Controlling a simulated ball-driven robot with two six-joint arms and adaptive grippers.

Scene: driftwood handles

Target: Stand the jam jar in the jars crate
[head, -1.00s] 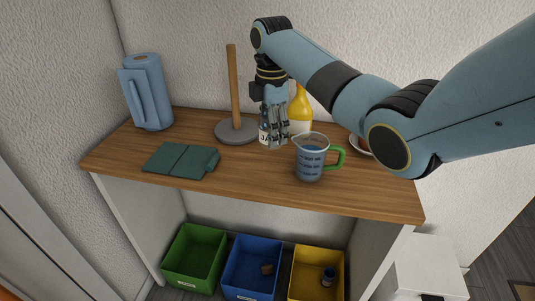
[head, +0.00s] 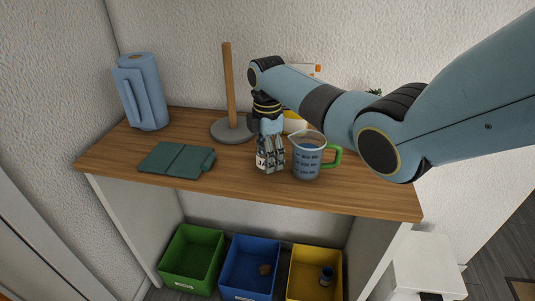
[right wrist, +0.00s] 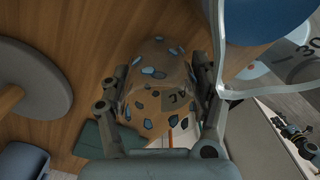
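The jam jar (head: 261,162) has a pale label with dark letters and sits between the fingers of my right gripper (head: 270,168). In the right wrist view the jar (right wrist: 158,85) looks orange-brown with blue and dark spots, and both fingers of the gripper (right wrist: 160,112) press along its sides. I cannot tell whether the jar is clear of the tabletop. Green (head: 163,268), blue (head: 224,277) and yellow (head: 291,279) crates stand below the table; their front labels are too small to read. My left gripper is out of view.
A measuring jug (head: 306,160) with a green handle stands close right of the gripper. Small items lie in the blue and yellow crates.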

